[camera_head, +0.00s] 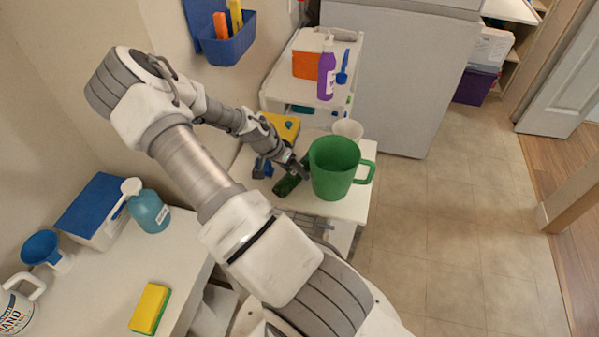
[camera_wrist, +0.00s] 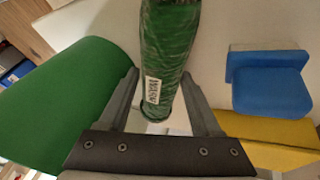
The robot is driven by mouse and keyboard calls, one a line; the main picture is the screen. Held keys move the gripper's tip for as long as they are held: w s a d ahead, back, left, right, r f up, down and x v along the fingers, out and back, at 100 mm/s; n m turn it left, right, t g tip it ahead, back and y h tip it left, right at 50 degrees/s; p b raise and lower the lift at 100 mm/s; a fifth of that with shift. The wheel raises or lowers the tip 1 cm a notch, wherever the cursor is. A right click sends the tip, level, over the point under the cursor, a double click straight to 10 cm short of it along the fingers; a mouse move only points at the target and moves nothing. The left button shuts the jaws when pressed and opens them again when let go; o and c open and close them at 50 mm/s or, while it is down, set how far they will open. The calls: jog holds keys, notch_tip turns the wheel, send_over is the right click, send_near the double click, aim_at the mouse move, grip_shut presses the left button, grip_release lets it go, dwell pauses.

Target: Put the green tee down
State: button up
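The green tee (camera_wrist: 165,55) is a rolled dark green bundle with a white label in the wrist view. My gripper (camera_wrist: 160,75) has one finger along each side of it, and both fingertips appear to touch it. In the head view, the tee (camera_head: 287,186) shows as a small dark green shape at my gripper (camera_head: 300,172), over the white shelf top (camera_head: 340,208), left of the large green mug. I cannot tell whether its lower end touches the shelf top.
A green mug (camera_head: 333,168) stands close on the right, with a white cup (camera_head: 348,129) behind it. A blue item (camera_wrist: 270,80) and a yellow item (camera_wrist: 265,140) lie on the right in the wrist view. A purple bottle (camera_head: 326,75) stands farther back.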

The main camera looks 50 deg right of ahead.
grip_shut()
jog(key=shift+r, duration=0.1)
